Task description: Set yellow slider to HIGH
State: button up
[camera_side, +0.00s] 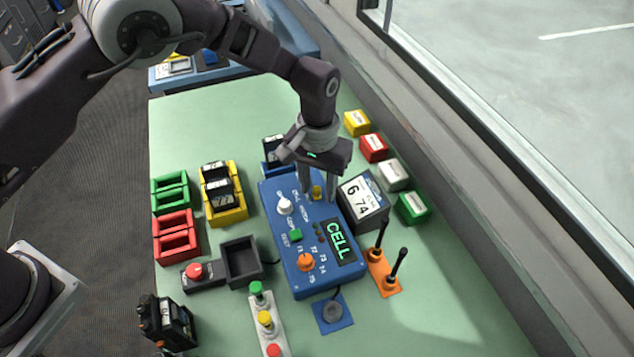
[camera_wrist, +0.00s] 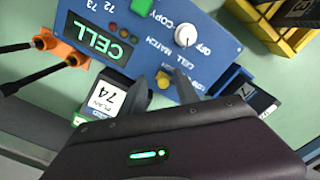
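The blue control box (camera_side: 335,282) stands on the green table, with a lit display reading CELL (camera_side: 339,240). The small yellow slider knob (camera_side: 317,191) is at the box's far end. It also shows in the wrist view (camera_wrist: 163,80). My gripper (camera_side: 319,197) points down over that end, its two fingers apart. In the wrist view my gripper (camera_wrist: 161,77) has one fingertip on each side of the yellow knob. I cannot tell whether either finger touches it. The slider's track and HIGH mark are not readable.
A white knob (camera_side: 284,205), green button (camera_side: 295,235) and orange knob (camera_side: 305,262) share the box's top. Orange joystick base (camera_side: 384,276) and yellow tray (camera_side: 226,210) flank the box.

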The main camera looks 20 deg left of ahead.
aim_at(318, 190)
notch_tip(318, 190, up, 7)
jog(key=shift+r, duration=0.1)
dwell(0.4)
jog(key=s+a+r+t, duration=0.1)
jog(key=s+a+r, duration=0.2)
jog(key=a+r, duration=0.3)
jog(key=s+a+r+t+h, duration=0.1)
jog(key=s+a+r, duration=0.2)
jog(key=r, duration=0.4)
jog(key=s+a+r, duration=0.4)
jog(key=a+r, duration=0.1)
jog(key=r, duration=0.2)
jog(key=s+a+t, duration=0.1)
jog(key=s+a, duration=0.3)
jog(key=s, duration=0.5)
jog(key=s+a+t+y, duration=0.1)
jog(key=s+a, duration=0.3)
jog(key=s, duration=0.5)
jog(key=shift+t, duration=0.8)
